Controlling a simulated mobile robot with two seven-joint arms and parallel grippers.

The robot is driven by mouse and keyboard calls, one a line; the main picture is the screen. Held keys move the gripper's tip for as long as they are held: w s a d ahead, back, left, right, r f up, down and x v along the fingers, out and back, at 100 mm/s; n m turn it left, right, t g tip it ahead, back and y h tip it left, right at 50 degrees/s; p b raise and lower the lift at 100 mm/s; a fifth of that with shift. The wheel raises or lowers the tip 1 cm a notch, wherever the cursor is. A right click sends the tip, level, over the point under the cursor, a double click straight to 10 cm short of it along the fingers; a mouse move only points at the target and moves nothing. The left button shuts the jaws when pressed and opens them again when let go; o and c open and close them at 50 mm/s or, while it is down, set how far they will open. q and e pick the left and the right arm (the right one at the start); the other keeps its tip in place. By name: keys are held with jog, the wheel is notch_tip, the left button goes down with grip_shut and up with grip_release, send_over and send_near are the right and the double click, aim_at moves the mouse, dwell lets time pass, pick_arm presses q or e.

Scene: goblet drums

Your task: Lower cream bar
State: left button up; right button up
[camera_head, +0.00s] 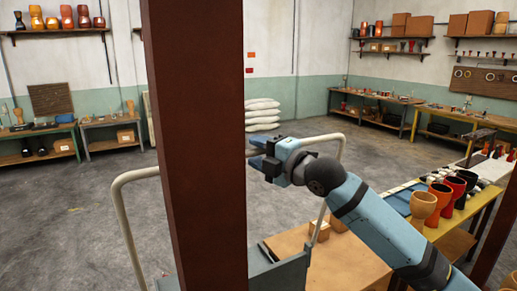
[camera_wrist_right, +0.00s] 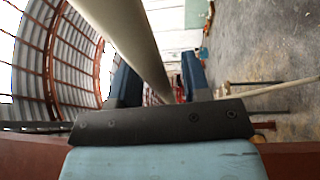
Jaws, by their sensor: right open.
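The cream bar (camera_head: 318,138) is the tubular top of a handle with bent-down sides. Its middle is hidden behind a brown post, and its left bend shows at the left of the post. My right gripper (camera_head: 254,153) is at the bar, just right of the post, with its blue fingers apart. In the right wrist view the cream bar (camera_wrist_right: 128,38) runs slantwise between the two open fingers (camera_wrist_right: 160,85). I cannot tell whether it touches either finger. My left gripper is not in view.
The brown post (camera_head: 195,150) stands close in front. A grey-blue panel (camera_head: 280,275) is low by the handle. A cardboard-coloured surface (camera_head: 345,265) and a table with several goblet drums (camera_head: 423,206) are at the right. The floor (camera_head: 70,210) at the left is clear.

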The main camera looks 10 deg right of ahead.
jog(key=shift+c, duration=1.1)
grip_shut()
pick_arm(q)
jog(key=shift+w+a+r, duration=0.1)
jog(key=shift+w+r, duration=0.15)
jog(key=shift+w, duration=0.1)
pick_arm(e)
jog(key=shift+w, duration=0.1)
